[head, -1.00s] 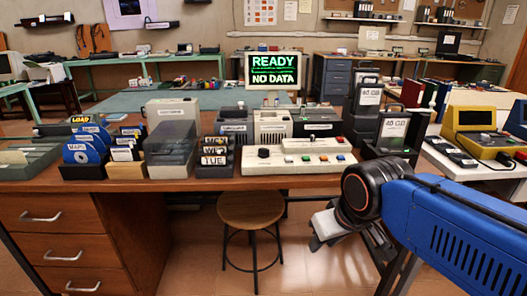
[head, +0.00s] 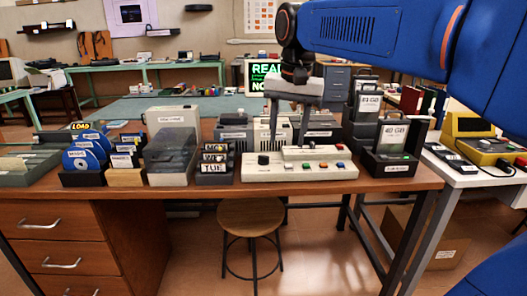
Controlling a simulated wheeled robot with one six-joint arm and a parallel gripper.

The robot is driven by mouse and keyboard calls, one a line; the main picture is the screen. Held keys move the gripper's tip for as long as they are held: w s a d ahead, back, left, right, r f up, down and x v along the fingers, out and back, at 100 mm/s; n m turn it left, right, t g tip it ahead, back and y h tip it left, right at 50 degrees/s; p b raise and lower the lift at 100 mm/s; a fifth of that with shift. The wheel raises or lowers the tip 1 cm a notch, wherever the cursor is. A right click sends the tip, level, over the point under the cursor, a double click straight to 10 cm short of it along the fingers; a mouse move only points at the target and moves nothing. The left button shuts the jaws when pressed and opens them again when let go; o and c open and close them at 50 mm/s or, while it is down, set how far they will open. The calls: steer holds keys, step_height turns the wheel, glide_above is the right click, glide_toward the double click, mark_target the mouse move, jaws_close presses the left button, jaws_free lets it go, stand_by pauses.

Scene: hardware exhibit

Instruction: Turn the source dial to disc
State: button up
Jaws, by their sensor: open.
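A cream control panel (head: 250,173) lies near the front edge of the wooden desk. A black dial (head: 263,160) sits at its left end; its pointer and any markings are too small to read. Several coloured buttons are to its right. My gripper (head: 287,140) points down above and behind the panel, a little right of the dial in the picture. Its two fingers are spread, with nothing seen between them. It appears apart from the dial.
Card holders (head: 214,170) stand left of the panel, and a dark tray with a drive (head: 392,140) stands right. Beige devices (head: 235,137) are behind. My arm partly covers the green-text monitor (head: 257,76). A stool (head: 249,216) stands in front.

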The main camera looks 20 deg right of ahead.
mark_target(264, 156)
steer(key=w+a+r+m+g, duration=0.25)
steer(key=w+r, duration=0.45)
steer(key=w, duration=0.5)
steer(key=shift+m+t, duration=0.35)
steer(key=shift+m, duration=0.1)
step_height(264, 156, down, 17)
steer(key=shift+d+f, duration=0.1)
steer(key=c, duration=1)
steer(key=shift+c, duration=0.2)
